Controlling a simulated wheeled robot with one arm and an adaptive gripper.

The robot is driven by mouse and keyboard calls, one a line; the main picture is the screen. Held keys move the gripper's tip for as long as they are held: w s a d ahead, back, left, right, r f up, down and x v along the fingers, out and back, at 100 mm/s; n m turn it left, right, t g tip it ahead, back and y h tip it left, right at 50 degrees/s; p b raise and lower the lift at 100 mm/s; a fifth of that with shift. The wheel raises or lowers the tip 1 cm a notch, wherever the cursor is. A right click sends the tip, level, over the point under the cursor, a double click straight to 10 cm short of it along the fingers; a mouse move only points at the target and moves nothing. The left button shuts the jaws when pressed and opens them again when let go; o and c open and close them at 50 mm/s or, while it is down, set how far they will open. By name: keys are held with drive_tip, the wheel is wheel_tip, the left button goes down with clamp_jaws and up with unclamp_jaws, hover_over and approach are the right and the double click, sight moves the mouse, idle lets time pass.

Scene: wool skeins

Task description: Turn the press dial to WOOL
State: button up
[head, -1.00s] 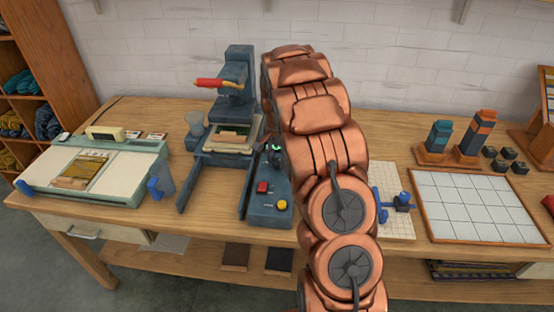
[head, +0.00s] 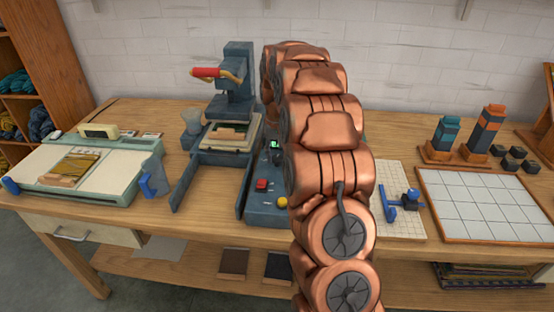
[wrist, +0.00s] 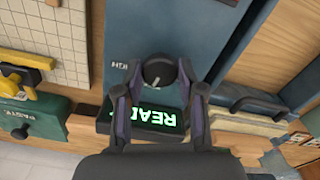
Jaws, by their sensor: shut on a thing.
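The press dial (wrist: 158,72) is a dark round knob with a pale pointer mark, on the blue-grey control panel (wrist: 140,30) in the wrist view. My gripper (wrist: 158,68) has one finger on each side of the dial and is shut on it. Partial white lettering beside the dial is upside down; I cannot read the full word. A dark display with green letters starting READ (wrist: 152,117) lies between my fingers. In the head view, the press (head: 235,95) with its red handle stands at the back, and my arm hides the dial and gripper.
A red button (head: 261,184) and yellow button (head: 282,202) sit on the control box's front. A blue clamp-like tool (head: 400,203) lies on a gridded mat right of my arm. A white tiled board (head: 480,205) lies farther right. A cream machine (head: 75,175) stands left.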

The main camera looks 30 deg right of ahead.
sight(277, 157)
drive_tip(key=shift+n+b, duration=0.35)
drive_tip(key=shift+n, duration=0.65)
drive_tip(key=o, duration=1.1)
drive_tip(key=shift+o, duration=0.2)
wheel_tip(277, 157, up, 12)
